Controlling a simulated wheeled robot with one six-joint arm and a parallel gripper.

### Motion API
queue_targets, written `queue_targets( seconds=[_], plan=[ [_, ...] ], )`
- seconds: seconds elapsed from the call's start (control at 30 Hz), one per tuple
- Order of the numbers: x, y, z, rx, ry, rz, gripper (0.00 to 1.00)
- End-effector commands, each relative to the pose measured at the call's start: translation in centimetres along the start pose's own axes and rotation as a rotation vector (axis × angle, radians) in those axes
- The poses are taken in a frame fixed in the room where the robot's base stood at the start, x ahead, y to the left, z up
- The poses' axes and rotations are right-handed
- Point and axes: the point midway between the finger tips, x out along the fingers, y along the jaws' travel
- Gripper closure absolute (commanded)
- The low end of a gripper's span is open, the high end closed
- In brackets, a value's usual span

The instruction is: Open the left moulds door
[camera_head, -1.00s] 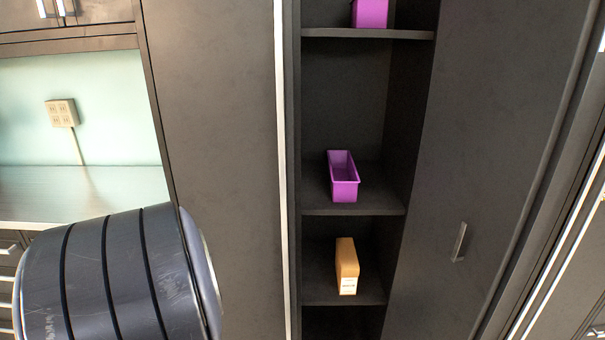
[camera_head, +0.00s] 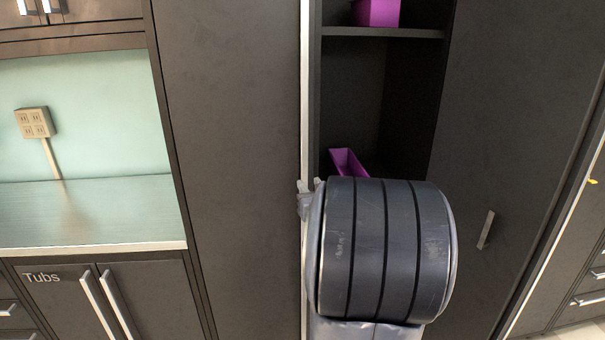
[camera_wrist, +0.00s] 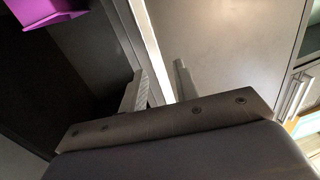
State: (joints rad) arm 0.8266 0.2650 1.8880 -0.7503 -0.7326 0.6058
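The tall dark cabinet's left door (camera_head: 232,130) is a plain panel with a pale vertical edge (camera_head: 307,80). Open shelves show just right of that edge. My gripper (camera_head: 309,184) is at the edge, its wrist covering the lower shelves. In the wrist view, my gripper (camera_wrist: 158,82) is open, with one finger on the shelf side and one on the panel side. The pale edge (camera_wrist: 149,45) runs between the fingers, with a gap seeming to show on each side. I cannot tell whether either finger touches it.
A purple mould (camera_head: 345,162) is partly hidden behind my wrist; another purple one (camera_head: 376,12) sits on the shelf above. The right door (camera_head: 510,150) has a metal handle (camera_head: 486,230). A counter (camera_head: 90,215) and a "Tubs" cupboard (camera_head: 100,300) are at the left.

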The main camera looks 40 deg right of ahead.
Motion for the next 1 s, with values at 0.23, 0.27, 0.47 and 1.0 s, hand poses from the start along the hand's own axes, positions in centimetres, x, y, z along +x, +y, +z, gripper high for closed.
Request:
queue_targets(
  seconds=[0.23, 0.27, 0.47, 1.0],
  plan=[
    [4.5, -0.1, -0.1, 0.001, -0.001, -0.002, 0.71],
    [5.0, -0.1, -0.1, 0.0, -0.001, -0.002, 0.71],
    [6.9, 0.0, -0.1, 0.0, 0.0, 0.0, 0.71],
    [7.4, 0.0, 0.0, 0.0, 0.0, 0.001, 0.83]
  ],
)
